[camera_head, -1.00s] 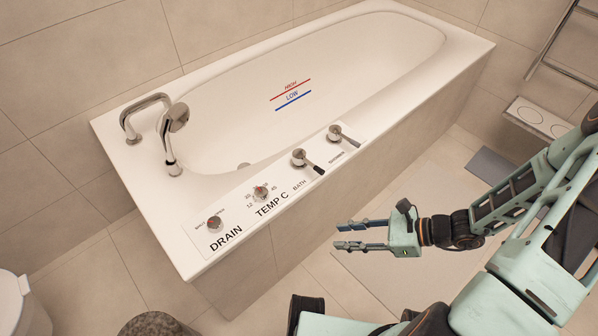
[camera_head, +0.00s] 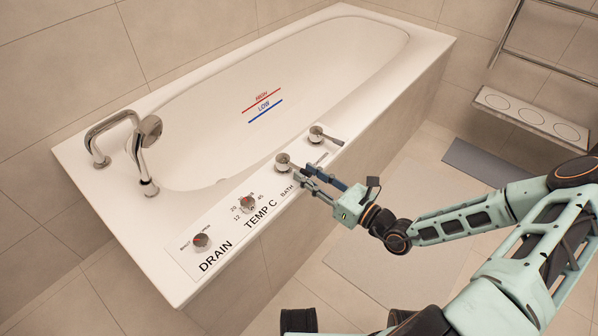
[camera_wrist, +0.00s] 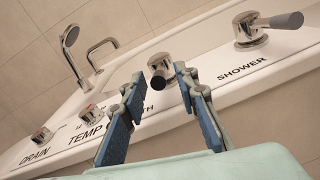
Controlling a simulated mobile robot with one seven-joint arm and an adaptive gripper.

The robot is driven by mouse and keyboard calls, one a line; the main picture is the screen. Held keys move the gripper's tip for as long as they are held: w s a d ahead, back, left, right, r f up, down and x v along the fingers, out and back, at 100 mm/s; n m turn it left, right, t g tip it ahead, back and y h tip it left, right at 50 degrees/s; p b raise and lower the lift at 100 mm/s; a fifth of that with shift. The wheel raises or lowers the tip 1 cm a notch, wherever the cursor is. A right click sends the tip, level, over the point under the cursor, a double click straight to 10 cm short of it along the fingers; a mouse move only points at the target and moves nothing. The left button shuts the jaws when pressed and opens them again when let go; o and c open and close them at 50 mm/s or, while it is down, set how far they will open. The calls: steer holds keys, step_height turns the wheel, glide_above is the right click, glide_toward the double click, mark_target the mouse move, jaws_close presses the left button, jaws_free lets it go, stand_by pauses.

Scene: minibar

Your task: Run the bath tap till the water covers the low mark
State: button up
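The white bathtub (camera_head: 72,160) has a red HIGH line (camera_head: 261,100) and a blue LOW line (camera_head: 265,111) on its inner wall. I see no water in the tub or running from the spout (camera_head: 108,135). The BATH lever (camera_head: 283,160) is a chrome knob with a dark-ended handle; it also shows in the wrist view (camera_wrist: 160,64). My gripper (camera_head: 305,175) is at this lever.
The SHOWER lever (camera_head: 318,134) is just right of my gripper. The TEMP C dial (camera_head: 247,204) and DRAIN knob (camera_head: 202,241) lie left along the rim. A hand shower (camera_head: 149,127) stands at the tub's left end. A grey mat (camera_head: 485,162) lies on the floor.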

mark_target(288, 163)
steer(key=shift+x, duration=1.65)
jaws_close()
